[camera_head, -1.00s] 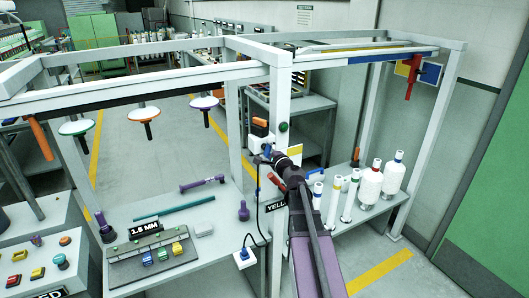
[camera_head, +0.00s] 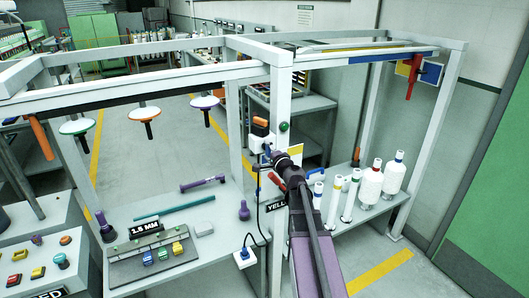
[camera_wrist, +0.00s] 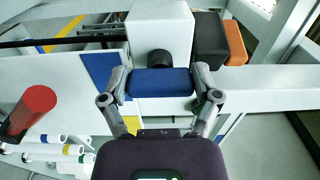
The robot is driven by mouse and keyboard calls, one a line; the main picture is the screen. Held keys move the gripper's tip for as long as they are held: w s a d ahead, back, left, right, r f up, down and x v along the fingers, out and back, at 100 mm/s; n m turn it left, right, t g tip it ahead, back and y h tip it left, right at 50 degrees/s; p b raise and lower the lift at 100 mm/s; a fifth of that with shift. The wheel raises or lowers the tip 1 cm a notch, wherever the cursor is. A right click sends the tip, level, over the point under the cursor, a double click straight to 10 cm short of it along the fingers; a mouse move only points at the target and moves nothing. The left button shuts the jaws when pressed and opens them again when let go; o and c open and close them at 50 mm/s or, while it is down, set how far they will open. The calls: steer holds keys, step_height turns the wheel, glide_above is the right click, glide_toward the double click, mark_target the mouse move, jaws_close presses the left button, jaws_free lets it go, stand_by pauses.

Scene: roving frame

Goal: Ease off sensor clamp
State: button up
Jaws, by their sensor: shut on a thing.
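The clamp is a white block on the frame post, seen in the wrist view (camera_wrist: 160,25) and in the head view (camera_head: 261,144). A short black cylinder (camera_wrist: 170,64) sticks out of its face. A blue block (camera_wrist: 160,83) lies in front of the cylinder. My gripper (camera_wrist: 160,84) is shut on this blue block, one finger at each end. In the head view my gripper (camera_head: 264,162) is at the post, just below the white block, and its fingertips are too small to make out. A black block (camera_wrist: 208,36) and an orange block (camera_wrist: 235,42) sit beside the clamp.
A red cylindrical handle (camera_wrist: 30,108) stands left of my gripper in the wrist view. The grey post (camera_head: 280,100) is close by. White bottles (camera_head: 369,187) stand on the right bench. A cable runs down to a white socket box (camera_head: 244,257).

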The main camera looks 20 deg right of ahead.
steer(key=o, duration=1)
steer(key=shift+c, duration=0.2)
steer(key=s, duration=1.2)
steer(key=shift+d, duration=0.2)
steer(key=shift+a, duration=0.1)
